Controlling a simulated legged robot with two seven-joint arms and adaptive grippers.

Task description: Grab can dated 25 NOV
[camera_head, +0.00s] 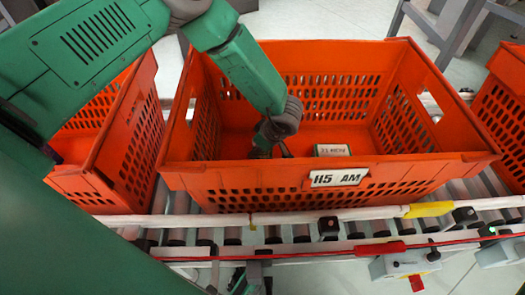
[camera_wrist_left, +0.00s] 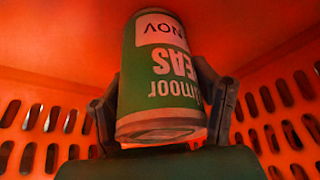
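A green can (camera_head: 332,150) with a white label lies in the middle orange tote (camera_head: 230,180), near its front wall. The label text is upside down and seems to read a NOV date; the day is too small to be sure. In the left wrist view the green can (camera_wrist_left: 160,75) shows "NOV" and "EAS" upside down, with its metal end towards the camera. My left gripper (camera_head: 272,146) is low inside the tote, left of the can, with a gap in the head view. Its spread fingers (camera_wrist_left: 163,105) show on both sides of the can. My right gripper is not in view.
Another orange tote (camera_head: 130,150) stands to the left and one (camera_head: 505,110) to the right, on a roller conveyor (camera_head: 300,233). The tote's perforated walls surround my left gripper. A control box (camera_head: 405,262) with a red button hangs at the front.

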